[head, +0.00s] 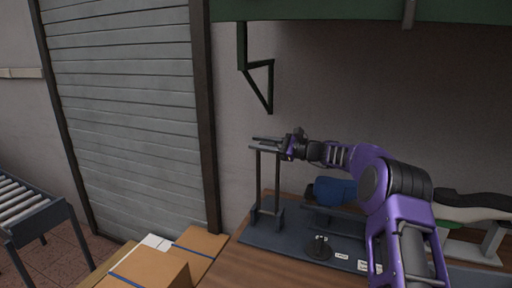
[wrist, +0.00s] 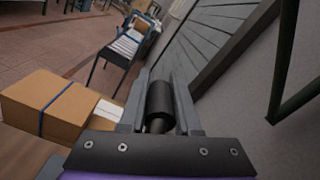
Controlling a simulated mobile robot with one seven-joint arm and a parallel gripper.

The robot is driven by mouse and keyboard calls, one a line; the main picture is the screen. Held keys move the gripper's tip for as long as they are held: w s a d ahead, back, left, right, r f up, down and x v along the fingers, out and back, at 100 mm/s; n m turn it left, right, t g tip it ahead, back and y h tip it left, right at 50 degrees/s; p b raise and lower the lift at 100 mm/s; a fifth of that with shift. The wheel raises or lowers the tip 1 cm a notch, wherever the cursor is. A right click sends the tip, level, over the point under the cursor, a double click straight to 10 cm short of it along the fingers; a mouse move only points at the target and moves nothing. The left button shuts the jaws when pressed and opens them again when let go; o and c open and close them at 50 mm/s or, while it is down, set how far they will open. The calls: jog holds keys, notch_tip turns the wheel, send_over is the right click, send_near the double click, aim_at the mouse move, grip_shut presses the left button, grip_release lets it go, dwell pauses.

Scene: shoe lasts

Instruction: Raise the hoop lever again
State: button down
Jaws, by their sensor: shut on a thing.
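The grey hoop lever (head: 257,182) stands at the left end of a dark base plate on the bench, its two uprights roughly vertical in the head view. My gripper (head: 268,140) is at the top of the hoop, reaching in from the right. In the wrist view my gripper (wrist: 160,76) has its two grey fingers on either side of a black cylindrical grip (wrist: 160,98), and it is shut on that grip. In the head view the grip is too small and too covered to make out.
The dark base plate (head: 287,241) also carries a blue shape (head: 334,190), a black round piece (head: 319,248) and white labels (head: 370,266). A black-and-white object (head: 470,207) is at right. Cardboard boxes (head: 146,271) sit at front left. A wall bracket (head: 260,66) hangs above the hoop.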

jog(key=shift+w+d+f+m, duration=0.15)
jog(key=shift+w+d+m, duration=0.15)
jog(key=shift+w, duration=0.15)
jog(key=c, duration=0.6)
grip_release()
jog(key=shift+w, duration=0.2)
jog(key=b+v, duration=0.1)
jog(key=v, duration=1.6)
jog(key=shift+s+d, duration=0.15)
jog(key=shift+s, duration=0.05)
